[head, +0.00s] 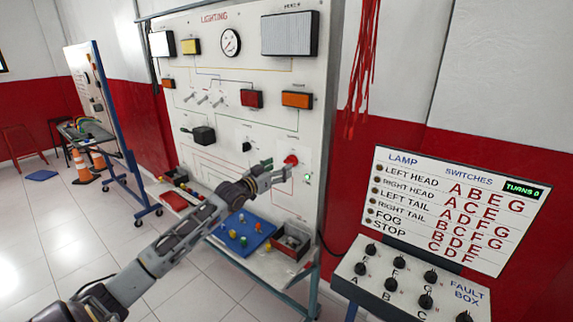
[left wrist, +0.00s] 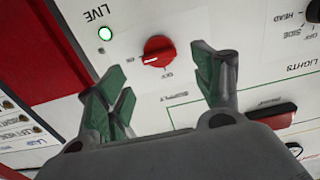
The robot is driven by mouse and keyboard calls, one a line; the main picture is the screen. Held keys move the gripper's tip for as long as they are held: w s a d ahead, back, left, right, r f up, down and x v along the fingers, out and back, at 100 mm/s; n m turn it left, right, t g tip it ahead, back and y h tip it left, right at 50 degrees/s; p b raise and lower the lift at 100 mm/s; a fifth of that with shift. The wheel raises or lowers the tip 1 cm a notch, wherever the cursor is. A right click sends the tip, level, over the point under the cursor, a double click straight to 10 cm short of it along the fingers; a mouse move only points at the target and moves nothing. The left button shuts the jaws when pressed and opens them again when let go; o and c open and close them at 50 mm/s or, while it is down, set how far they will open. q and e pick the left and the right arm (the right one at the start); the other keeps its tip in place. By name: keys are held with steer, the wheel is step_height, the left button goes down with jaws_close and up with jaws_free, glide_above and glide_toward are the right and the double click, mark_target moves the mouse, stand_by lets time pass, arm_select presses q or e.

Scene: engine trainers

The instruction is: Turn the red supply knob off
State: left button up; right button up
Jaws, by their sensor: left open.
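The red supply knob (head: 291,160) is on the lower right of the white lighting board (head: 270,100). In the left wrist view the red knob (left wrist: 158,51) has a white pointer line aimed toward the "ON" side, away from the "OFF" label. A green lamp (left wrist: 105,33) marked LIVE is lit beside it; it also glows in the head view (head: 308,177). My left gripper (head: 281,172) is open just in front of the knob. In the left wrist view its green-padded fingers (left wrist: 160,85) stand either side of the knob's line, apart from it. My right gripper is not in view.
A fault box (head: 410,285) with black knobs and a lamp chart (head: 450,205) stands at right. A shelf under the board holds a blue tray (head: 242,238) and a parts bin (head: 291,241). Red cables (head: 363,60) hang beside the board.

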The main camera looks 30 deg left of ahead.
mark_target(288, 162)
arm_select(q)
steer(key=shift+w+r, duration=0.1)
steer(key=shift+w, duration=0.65)
steer(key=shift+w+d, duration=0.1)
steer(key=shift+w, duration=1.35)
steer(key=shift+w+d, duration=0.1)
steer(key=shift+w, duration=0.35)
steer(key=c, duration=0.8)
steer(key=shift+c, duration=1.1)
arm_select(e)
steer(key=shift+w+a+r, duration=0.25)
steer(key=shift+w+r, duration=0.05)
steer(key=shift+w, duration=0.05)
